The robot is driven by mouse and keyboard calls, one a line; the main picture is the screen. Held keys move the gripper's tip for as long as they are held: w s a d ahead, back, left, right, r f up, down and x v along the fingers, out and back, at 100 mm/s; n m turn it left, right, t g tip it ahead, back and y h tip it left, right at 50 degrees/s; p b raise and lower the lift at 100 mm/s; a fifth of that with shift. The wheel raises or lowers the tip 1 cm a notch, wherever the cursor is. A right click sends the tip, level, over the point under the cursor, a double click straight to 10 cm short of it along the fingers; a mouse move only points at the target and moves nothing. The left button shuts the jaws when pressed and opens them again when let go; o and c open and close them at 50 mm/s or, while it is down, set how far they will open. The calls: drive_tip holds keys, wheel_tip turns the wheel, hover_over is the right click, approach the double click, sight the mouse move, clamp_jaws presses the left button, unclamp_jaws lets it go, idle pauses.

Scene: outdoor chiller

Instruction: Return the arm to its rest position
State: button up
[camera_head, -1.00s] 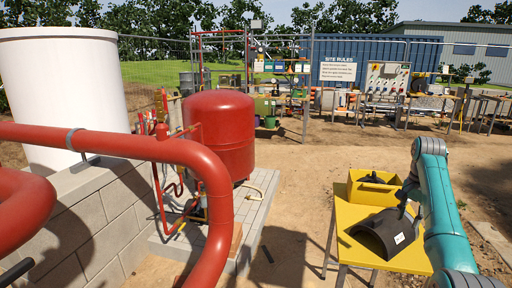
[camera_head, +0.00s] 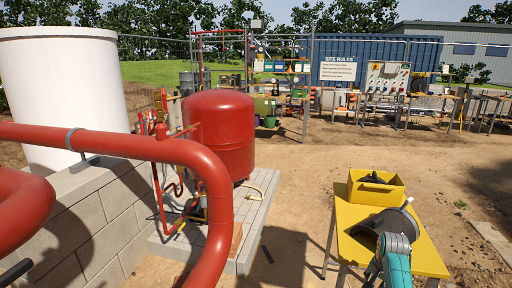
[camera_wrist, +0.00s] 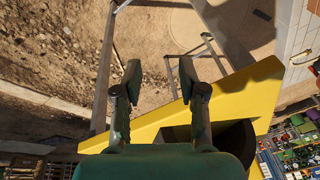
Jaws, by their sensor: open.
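My arm shows in the head view as a teal and grey link in front of the yellow table (camera_head: 428,262), at the lower right. In the wrist view my gripper (camera_wrist: 160,82) has its two dark fingers spread wide with nothing between them. The gripper is not clearly seen in the head view. The wrist view shows the yellow table (camera_wrist: 240,92) behind and to the right of the fingers, with bare ground beyond their tips.
A large red pipe (camera_head: 110,140) and red tank (camera_head: 220,135) stand left. Open dirt lies between tank and table.

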drive_tip(key=s+a+f+n+t, duration=0.2)
drive_tip(key=s+a+f, duration=0.4)
drive_tip(key=s+f, duration=0.35)
drive_tip(key=s+a+f+n+t, duration=0.1)
drive_tip(key=s+a+f+t, duration=0.1)
drive_tip(key=s+a+f, duration=0.6)
drive_tip(key=s+a+f+n+t, duration=0.2)
drive_tip(key=s+f, duration=0.1)
drive_tip(key=s, duration=0.9)
drive_tip(key=s+a+r+n+t, duration=0.1)
drive_tip(key=s+a+r, duration=0.1)
drive_tip(key=s+r, duration=0.5)
drive_tip(key=s+a+r+n+t, duration=0.1)
drive_tip(key=s+a+r+t, duration=0.1)
drive_tip(key=s, duration=0.9)
drive_tip(key=s+a+r+n+t, duration=0.1)
drive_tip(key=s+r, duration=0.5)
drive_tip(key=r, duration=0.4)
drive_tip(key=s+a+r+n+t, duration=0.1)
drive_tip(key=s+r+t, duration=0.1)
drive_tip(key=s+r, duration=0.5)
wheel_tip(320, 180, up, 3)
drive_tip(key=shift+s+r+n+y, duration=0.15)
drive_tip(key=shift+n+y, duration=0.15)
drive_tip(key=shift+y, duration=0.1)
drive_tip(key=shift+a, duration=0.1)
